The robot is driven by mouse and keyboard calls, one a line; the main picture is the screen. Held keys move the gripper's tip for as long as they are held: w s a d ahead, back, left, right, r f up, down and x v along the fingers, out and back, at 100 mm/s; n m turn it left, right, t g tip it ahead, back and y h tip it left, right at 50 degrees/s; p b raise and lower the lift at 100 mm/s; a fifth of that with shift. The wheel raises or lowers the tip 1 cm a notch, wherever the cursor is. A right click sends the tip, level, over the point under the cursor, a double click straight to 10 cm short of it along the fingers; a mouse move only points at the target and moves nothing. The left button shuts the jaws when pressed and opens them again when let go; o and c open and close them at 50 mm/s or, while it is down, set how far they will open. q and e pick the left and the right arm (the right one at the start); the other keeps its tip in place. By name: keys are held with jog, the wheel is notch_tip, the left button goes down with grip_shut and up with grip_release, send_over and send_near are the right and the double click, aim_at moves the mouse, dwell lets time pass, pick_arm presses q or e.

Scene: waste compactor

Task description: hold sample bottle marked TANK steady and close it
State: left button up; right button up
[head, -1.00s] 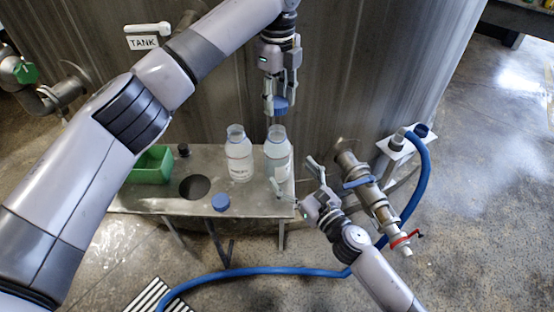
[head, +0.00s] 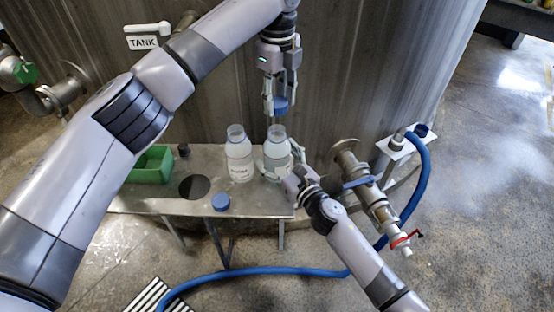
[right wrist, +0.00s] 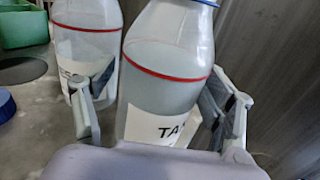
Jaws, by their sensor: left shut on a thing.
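The TANK sample bottle (head: 277,148) stands upright on the metal bench, clear with a red ring and white label; its label reads "TA" in the right wrist view (right wrist: 166,100). My right gripper (head: 284,167) is open around its body, one finger on each side; in the right wrist view (right wrist: 162,100) a gap shows at the left finger. My left gripper (head: 280,97) is shut on a blue cap (head: 281,105) above the bottle's mouth. A blue edge (right wrist: 208,2) shows at the top of the right wrist view.
A second open bottle (head: 239,155) stands close left of it. Another blue cap (head: 220,202) lies on the bench (head: 150,197), near a round hole (head: 194,187) and a green bin (head: 152,165). A valve pipe (head: 372,200) and blue hose (head: 424,175) are at right.

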aim_at(277, 130)
jog(key=c, duration=1.6)
pick_arm(q)
jog(key=shift+f, duration=2.45)
jog(key=shift+f, duration=0.9)
jog(key=shift+f, duration=0.55)
